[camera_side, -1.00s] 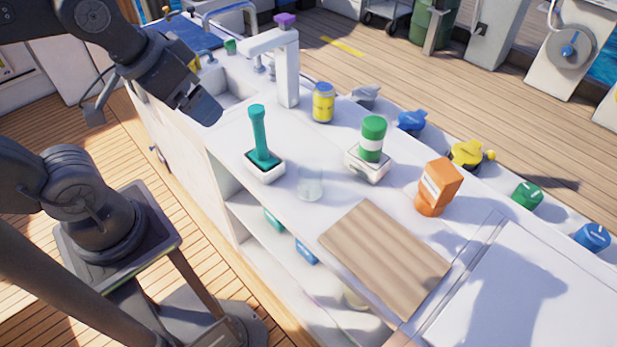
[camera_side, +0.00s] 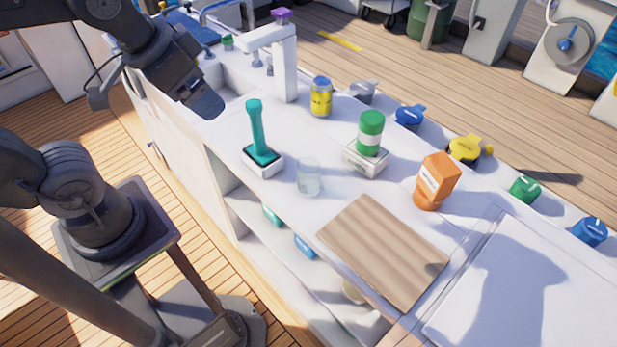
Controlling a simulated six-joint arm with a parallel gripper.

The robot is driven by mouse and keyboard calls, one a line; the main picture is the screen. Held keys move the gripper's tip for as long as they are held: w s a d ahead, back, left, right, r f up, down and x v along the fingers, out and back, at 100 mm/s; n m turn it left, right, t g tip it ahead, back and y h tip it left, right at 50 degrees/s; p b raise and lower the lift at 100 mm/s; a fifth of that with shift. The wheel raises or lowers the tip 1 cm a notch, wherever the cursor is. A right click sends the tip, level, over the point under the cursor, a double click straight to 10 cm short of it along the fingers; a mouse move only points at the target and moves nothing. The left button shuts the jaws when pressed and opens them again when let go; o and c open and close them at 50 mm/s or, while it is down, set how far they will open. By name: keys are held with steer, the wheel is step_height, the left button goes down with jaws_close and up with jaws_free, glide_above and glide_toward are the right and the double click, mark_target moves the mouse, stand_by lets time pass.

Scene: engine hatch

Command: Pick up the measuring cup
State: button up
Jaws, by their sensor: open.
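A small clear cup (camera_side: 309,177), which looks like the measuring cup, stands upright on the white counter, between the teal-handled tool and the wooden board. My gripper (camera_side: 208,104) is up and to the left of it, near the sink, well apart from the cup. The jaws are open and hold nothing that I can see. The fingertips are dark and seen from the side, so their gap is hard to make out.
A teal-handled tool (camera_side: 257,132) stands in a white holder left of the cup. A green-and-white bottle (camera_side: 370,133), an orange bottle (camera_side: 437,181) and a yellow can (camera_side: 321,97) stand behind. A wooden board (camera_side: 385,250) lies in front. A white post (camera_side: 286,68) rises near the sink.

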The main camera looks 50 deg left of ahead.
steer(key=w+d+f+m+g, duration=0.2)
steer(key=w+f+m, duration=0.2)
steer(key=w+m, duration=0.5)
steer(key=m+g, duration=0.3)
steer(key=m, duration=0.9)
glide_above(309, 171)
steer(key=s+d, duration=0.2)
step_height(309, 171, down, 19)
steer(key=shift+w+a+f, duration=0.1)
steer(key=shift+a+f, duration=0.05)
steer(key=shift+f, duration=2.55)
steer(key=shift+c, duration=0.5)
steer(key=c, duration=0.9)
